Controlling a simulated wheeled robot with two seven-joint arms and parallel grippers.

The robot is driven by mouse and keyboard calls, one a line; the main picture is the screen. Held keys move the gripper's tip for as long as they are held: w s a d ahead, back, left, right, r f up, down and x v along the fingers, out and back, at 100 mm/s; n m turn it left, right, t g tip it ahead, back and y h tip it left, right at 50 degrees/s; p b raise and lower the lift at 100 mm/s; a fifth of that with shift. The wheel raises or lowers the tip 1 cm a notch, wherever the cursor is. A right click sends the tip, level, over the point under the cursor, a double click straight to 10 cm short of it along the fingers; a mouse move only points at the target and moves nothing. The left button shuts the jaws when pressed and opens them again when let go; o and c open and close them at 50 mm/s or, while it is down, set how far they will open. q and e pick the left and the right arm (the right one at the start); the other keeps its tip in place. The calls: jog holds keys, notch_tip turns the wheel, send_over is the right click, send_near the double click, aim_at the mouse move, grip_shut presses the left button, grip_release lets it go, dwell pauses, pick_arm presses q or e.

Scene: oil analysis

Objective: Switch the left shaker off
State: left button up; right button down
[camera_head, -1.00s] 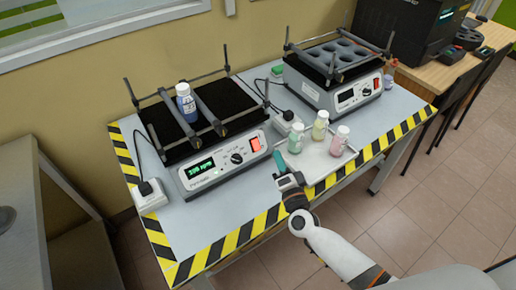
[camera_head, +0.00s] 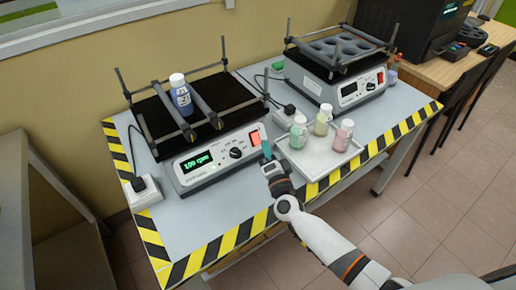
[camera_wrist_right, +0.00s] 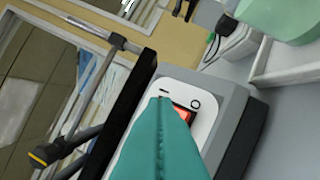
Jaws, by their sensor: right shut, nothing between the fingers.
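The left shaker (camera_head: 210,172) stands on the table with a lit green display reading in rpm. A blue-labelled bottle (camera_head: 181,97) stands between the bars on its black platform. Its red power switch (camera_head: 255,138) is at the right end of the front panel and glows red in the right wrist view (camera_wrist_right: 183,113), partly hidden by the fingers. My right gripper (camera_head: 267,150) is shut and empty, its teal fingertips just in front of the switch. I cannot tell whether they touch it. My left gripper is not in view.
A second shaker (camera_head: 337,85) stands at the back right. A tray (camera_head: 320,160) with several small bottles lies right of my right gripper. A white socket box (camera_head: 144,194) sits at the left edge. The table's front edge has yellow-black striping (camera_head: 225,243).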

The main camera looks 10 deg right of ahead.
jog(key=shift+w+a+f, duration=0.2)
jog(key=shift+w+f, duration=0.15)
jog(key=shift+w, duration=0.15)
dwell(1.8)
jog(key=shift+w+a+f+b, duration=0.15)
jog(key=shift+w+f+b, duration=0.05)
jog(key=shift+w+b, duration=0.2)
jog(key=shift+w+f+b, duration=0.15)
jog(key=shift+b, duration=0.15)
dwell(0.6)
jog(key=shift+s+r+p, duration=0.4)
jog(key=shift+s+p, duration=0.25)
jog(key=shift+p, duration=0.05)
